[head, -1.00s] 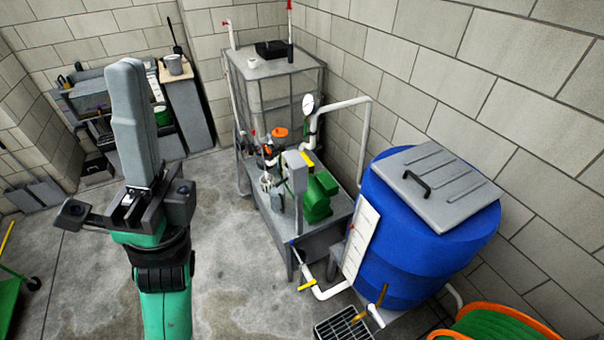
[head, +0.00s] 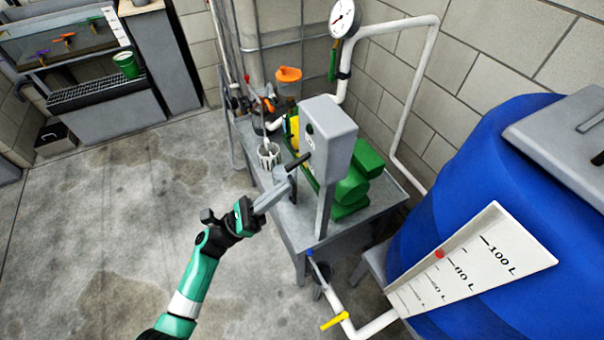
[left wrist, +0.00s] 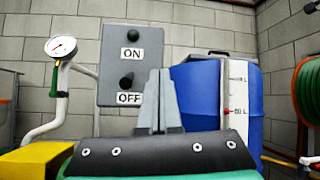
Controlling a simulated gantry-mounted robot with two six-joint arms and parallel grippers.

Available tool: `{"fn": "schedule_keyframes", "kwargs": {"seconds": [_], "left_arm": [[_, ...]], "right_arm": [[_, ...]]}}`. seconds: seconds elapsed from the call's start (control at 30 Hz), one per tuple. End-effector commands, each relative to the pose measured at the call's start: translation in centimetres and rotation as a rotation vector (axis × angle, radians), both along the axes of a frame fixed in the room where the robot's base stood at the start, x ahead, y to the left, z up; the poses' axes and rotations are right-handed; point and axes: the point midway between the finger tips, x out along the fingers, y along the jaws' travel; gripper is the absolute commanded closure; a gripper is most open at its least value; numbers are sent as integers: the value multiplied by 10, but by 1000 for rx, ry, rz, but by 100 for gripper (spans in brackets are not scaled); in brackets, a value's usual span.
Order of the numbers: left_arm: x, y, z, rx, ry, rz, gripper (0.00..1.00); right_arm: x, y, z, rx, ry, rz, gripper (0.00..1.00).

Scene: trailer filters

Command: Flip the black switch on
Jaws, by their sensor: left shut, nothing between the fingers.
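A grey switch box (head: 327,138) stands on a post beside the green pump. In the left wrist view its face (left wrist: 112,64) carries an ON label (left wrist: 131,52) and an OFF label (left wrist: 129,98). One black knob (left wrist: 132,35) sits above ON and a black switch part (left wrist: 127,80) above OFF.
The green pump (head: 350,187) sits behind the box on a grey bench (head: 315,232). A gauge (head: 344,18) and white pipe (head: 412,110) rise behind. A blue tank (head: 470,180) with a level scale (head: 470,262) stands at right.

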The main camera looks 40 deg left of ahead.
Motion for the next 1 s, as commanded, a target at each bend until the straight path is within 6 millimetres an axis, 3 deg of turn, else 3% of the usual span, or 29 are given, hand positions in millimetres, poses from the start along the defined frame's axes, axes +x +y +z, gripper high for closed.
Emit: {"fn": "schedule_keyframes", "kwargs": {"seconds": [0.03,0.1,0.27,0.77,1.0], "left_arm": [[-5,8,-47,-16,25,24,100],[-11,17,-76,-31,46,51,100],[-20,31,-113,-47,68,94,100],[-21,36,-114,-48,67,108,100],[2,28,-98,-46,64,105,100]], "right_arm": [[0,0,-35,0,-1,0,25],[0,0,-55,0,-1,0,25],[0,0,-82,0,-1,-1,25],[0,0,-84,0,-1,0,25],[0,0,-85,0,-1,0,25]]}}
